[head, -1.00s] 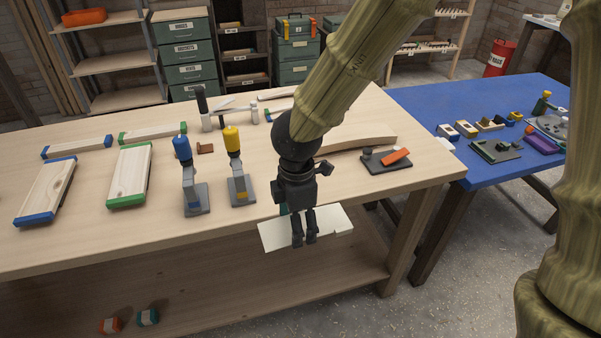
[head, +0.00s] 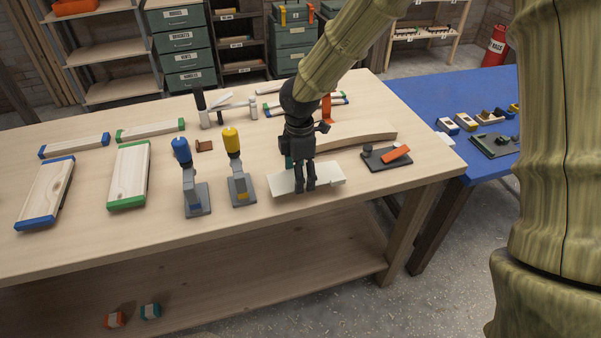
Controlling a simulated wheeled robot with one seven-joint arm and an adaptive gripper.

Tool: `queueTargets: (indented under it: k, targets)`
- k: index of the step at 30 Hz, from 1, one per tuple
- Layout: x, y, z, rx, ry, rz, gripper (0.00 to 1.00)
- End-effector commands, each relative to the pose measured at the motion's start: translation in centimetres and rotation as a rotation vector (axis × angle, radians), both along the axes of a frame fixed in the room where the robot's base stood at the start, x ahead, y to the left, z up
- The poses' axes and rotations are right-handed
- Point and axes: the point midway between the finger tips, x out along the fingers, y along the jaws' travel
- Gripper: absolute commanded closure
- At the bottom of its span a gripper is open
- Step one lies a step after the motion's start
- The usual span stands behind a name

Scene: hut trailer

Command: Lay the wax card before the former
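A flat off-white card (head: 284,182), which I take as the wax card, is with my gripper (head: 306,187) at the right part of the wooden bench. My gripper points down and its fingers look closed on the card, hiding its middle. The card lies level, on or just above the bench top near the front edge; I cannot tell whether it touches. A long, curved pale wooden piece (head: 362,132), likely the former, lies just behind the card, partly hidden by my gripper.
Blue-handled (head: 181,150) and yellow-handled (head: 232,141) clamps stand left of the card. A dark plate with an orange block (head: 396,153) lies to the right. Boards with blue and green ends (head: 128,174) lie far left. A blue table (head: 462,95) stands beyond the bench's right end.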

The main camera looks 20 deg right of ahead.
Motion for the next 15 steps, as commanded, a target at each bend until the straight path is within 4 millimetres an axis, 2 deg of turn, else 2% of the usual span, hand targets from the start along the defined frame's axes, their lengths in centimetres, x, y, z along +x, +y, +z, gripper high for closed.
queueTargets:
  k: [3, 11, 15]
  targets:
    - [1.1, -0.5, 0.0, 0.001, 0.0, -0.001, 0.4]
    - [2.5, -1.0, -0.1, 0.0, 0.0, -0.002, 0.4]
    - [2.2, -0.9, -2.0, -0.002, 0.003, 0.001, 0.4]
